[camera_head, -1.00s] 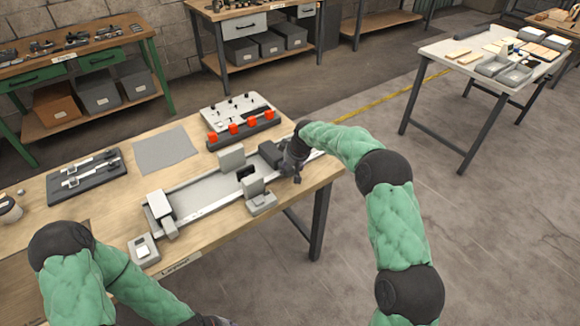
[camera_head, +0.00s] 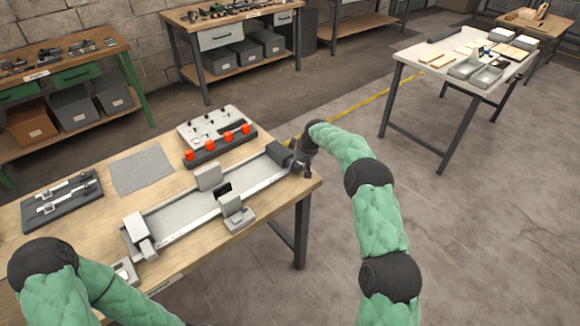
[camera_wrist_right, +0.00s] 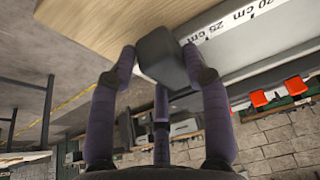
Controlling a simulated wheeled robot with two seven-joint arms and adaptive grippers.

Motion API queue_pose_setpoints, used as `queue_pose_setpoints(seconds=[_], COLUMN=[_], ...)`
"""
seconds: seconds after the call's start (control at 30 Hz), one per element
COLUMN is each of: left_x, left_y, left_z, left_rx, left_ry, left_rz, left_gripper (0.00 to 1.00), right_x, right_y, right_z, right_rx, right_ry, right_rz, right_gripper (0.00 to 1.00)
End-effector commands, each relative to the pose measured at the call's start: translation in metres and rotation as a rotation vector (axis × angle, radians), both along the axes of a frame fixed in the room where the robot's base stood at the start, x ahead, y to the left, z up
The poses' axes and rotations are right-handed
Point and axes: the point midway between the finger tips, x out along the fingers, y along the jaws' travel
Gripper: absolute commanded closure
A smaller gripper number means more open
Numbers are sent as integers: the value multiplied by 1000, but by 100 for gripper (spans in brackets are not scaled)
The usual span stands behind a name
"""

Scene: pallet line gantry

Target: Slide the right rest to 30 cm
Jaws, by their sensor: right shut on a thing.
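The right rest is a dark grey block (camera_head: 280,153) at the right end of a long grey fixture (camera_head: 180,212) on the wooden bench. A white scale strip (camera_wrist_right: 235,22) beside the block reads "20 cm" and "25 cm"; the other marks are hidden or out of frame. A light rest (camera_head: 138,234) sits at the fixture's left end. My left arm shows at the lower left, but its gripper is out of view.
A panel with a row of red blocks (camera_head: 228,138) lies behind. A grey mat (camera_head: 141,168) and a dark tool tray (camera_head: 62,199) are to the left.

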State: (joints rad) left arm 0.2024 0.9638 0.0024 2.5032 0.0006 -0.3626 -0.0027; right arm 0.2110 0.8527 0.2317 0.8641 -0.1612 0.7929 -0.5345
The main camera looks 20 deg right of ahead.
Motion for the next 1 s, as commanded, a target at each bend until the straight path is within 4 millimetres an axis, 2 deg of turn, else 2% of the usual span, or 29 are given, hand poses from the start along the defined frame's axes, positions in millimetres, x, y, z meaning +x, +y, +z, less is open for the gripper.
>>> queue_pose_setpoints(seconds=[0.1,0.43,0.47,0.5,0.83,1.0], left_x=[0,0,0,0,0,0], left_y=[0,0,0,0,0,0], left_z=[1,1,1,1,1,1], left_rx=[0,0,0,0,0,0], left_ry=[0,0,0,0,0,0], left_rz=[1,0,0,0,0,0], left_gripper=[60,60,60,60,60,60], right_x=[2,2,2,2,2,-2], right_y=[-7,-8,-7,-7,-7,-9], right_z=[-1,-2,-2,-2,0,13], right_rx=[-2,0,0,0,0,-1], right_ry=[2,3,3,3,1,-1], right_rz=[0,0,0,0,0,0], right_gripper=[100,100,49,41,41,41])
